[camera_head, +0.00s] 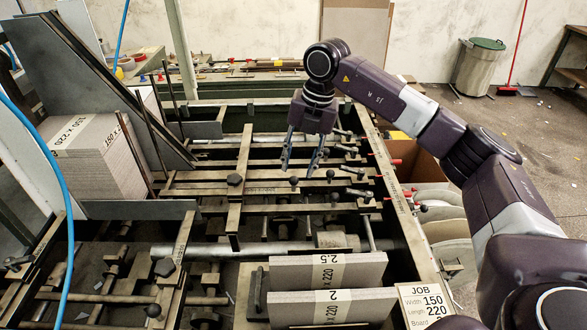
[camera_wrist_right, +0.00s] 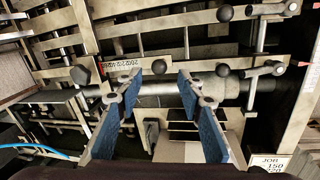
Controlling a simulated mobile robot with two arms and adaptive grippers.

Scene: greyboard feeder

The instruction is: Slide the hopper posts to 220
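My right gripper (camera_head: 302,160) points down over the middle of the machine frame, with its two fingers apart and nothing between them. In the right wrist view its blue-padded fingers (camera_wrist_right: 157,82) are spread above the bars. A round black knob (camera_wrist_right: 159,66) shows between the fingertips; contact cannot be told. A numbered scale strip (camera_wrist_right: 122,64) with a red mark lies left of it; its reading is too small to be sure. Thin dark upright posts (camera_head: 151,142) stand beside the greyboard stack (camera_head: 88,160); whether these are the hopper posts is unclear. A job card (camera_head: 424,302) reads width 150, length 220. My left gripper is out of view.
Board packs (camera_head: 330,272) labelled 2.5 and 2 stand at the front. A black knob (camera_head: 235,180) sits on a lengthwise bar. Clamp handles (camera_head: 358,170) line the right side, near a scaled rail (camera_head: 398,200). A blue hose (camera_head: 62,190) hangs at left.

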